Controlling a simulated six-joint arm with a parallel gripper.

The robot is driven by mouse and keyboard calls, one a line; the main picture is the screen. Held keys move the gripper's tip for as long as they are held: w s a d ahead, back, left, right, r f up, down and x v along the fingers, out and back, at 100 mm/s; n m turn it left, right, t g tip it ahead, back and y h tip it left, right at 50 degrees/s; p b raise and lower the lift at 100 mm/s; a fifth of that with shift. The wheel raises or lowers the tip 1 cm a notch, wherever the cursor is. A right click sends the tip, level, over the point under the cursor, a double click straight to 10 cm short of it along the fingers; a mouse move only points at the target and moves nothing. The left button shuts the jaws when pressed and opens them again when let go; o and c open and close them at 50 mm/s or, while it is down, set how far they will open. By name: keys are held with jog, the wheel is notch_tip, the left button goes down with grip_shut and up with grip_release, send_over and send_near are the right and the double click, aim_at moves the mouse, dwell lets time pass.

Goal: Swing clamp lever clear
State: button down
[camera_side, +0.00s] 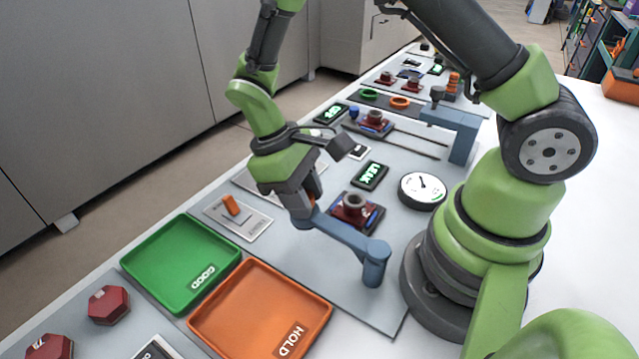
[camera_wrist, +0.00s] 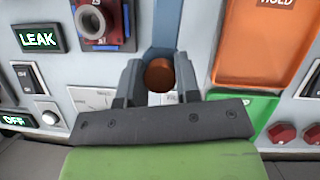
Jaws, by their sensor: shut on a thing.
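The blue clamp lever (camera_side: 345,234) reaches from its post (camera_side: 375,264) towards my gripper (camera_side: 304,212). In the wrist view the fingers of my gripper (camera_wrist: 159,80) are shut on the lever's round orange-brown knob (camera_wrist: 159,74). The lever's blue arm (camera_wrist: 166,30) shows beyond the knob. The dark red part with a grey ring (camera_side: 353,205) sits in its fixture. It also shows in the wrist view (camera_wrist: 98,22), left of the lever. The lever passes beside the part there, not over it.
A green GOOD tray (camera_side: 150,243) and an orange HOLD tray (camera_side: 310,312) stand at the front. A LEAK display (camera_side: 371,175) and a round gauge (camera_side: 422,190) are behind the fixture. A small orange switch handle (camera_side: 231,205) stands left of my gripper.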

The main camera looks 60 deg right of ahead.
jog(key=shift+s+a+n+t+h, duration=0.1)
jog(key=shift+a+n+t+h, duration=0.35)
jog(key=shift+a+n, duration=1.1)
jog(key=shift+a, duration=0.15)
jog(key=c, duration=0.8)
grip_release()
jog(key=v, duration=1)
